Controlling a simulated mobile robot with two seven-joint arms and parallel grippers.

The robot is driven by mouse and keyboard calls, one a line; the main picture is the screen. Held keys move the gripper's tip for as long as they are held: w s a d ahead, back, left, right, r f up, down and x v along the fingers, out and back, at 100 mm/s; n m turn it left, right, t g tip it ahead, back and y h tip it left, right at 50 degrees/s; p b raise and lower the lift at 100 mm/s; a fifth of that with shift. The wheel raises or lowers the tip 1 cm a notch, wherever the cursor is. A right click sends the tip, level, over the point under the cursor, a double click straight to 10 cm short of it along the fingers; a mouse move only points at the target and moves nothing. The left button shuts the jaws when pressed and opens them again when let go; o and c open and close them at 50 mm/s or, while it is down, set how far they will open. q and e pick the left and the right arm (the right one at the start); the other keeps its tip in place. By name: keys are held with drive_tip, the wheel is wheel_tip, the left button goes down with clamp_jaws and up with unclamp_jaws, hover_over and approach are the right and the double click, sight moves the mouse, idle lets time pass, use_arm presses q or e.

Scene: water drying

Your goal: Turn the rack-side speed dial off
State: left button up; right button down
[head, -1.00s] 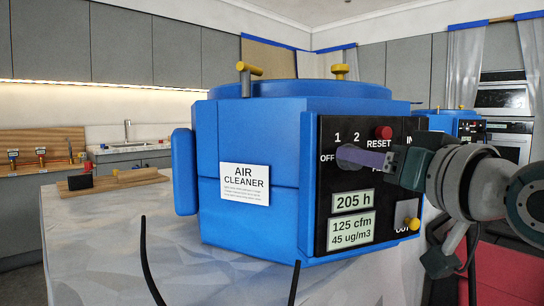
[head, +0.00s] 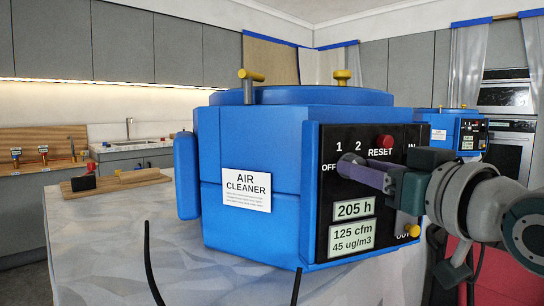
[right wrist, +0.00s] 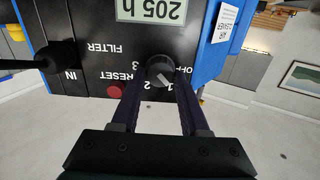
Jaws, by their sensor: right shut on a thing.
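The blue air cleaner (head: 250,150) stands on the sheet-covered table. Its black panel (head: 328,200) faces right and carries a dark round dial (head: 347,166) with OFF, 1 and 2 around it. The dial also shows in the upside-down right wrist view (right wrist: 160,66), its pale mark slanting toward the 1. My right gripper (head: 358,171) is shut on the dial, one purple finger on each side in the right wrist view (right wrist: 159,82). The gripper partly hides the dial in the head view. My left gripper is not in view.
A red RESET button (head: 384,141) sits close above the right fingers. A second blue unit (head: 458,128) stands behind at the right. A wooden board (head: 115,180) lies at the left of the sheet-covered table (head: 100,240). The room in front of the label is clear.

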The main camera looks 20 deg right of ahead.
drive_tip(key=n+p, duration=0.5)
drive_tip(key=n, duration=0.3)
drive_tip(key=shift+a+n, duration=0.1)
drive_tip(key=shift+n, duration=0.6)
drive_tip(key=shift+c, duration=2)
unclamp_jaws()
